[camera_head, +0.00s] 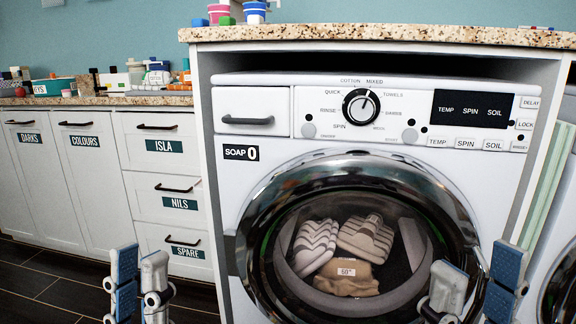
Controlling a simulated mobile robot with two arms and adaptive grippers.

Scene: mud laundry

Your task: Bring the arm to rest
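My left gripper (139,264) is at the lower left, in front of the white drawers. Its two fingers point up with a narrow gap and nothing between them. My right gripper (476,272) is at the lower right, in front of the washer door's right side. Its fingers stand well apart and are empty. Both arms below the grippers are mostly cut off by the bottom edge of the picture. No object is held.
The white washing machine (262,188) has its round door (255,250) closed, with striped and brown items behind the glass. A speckled countertop (380,36) lies above it. Labelled drawers (160,203) stand left. The dark floor (45,285) is clear at lower left.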

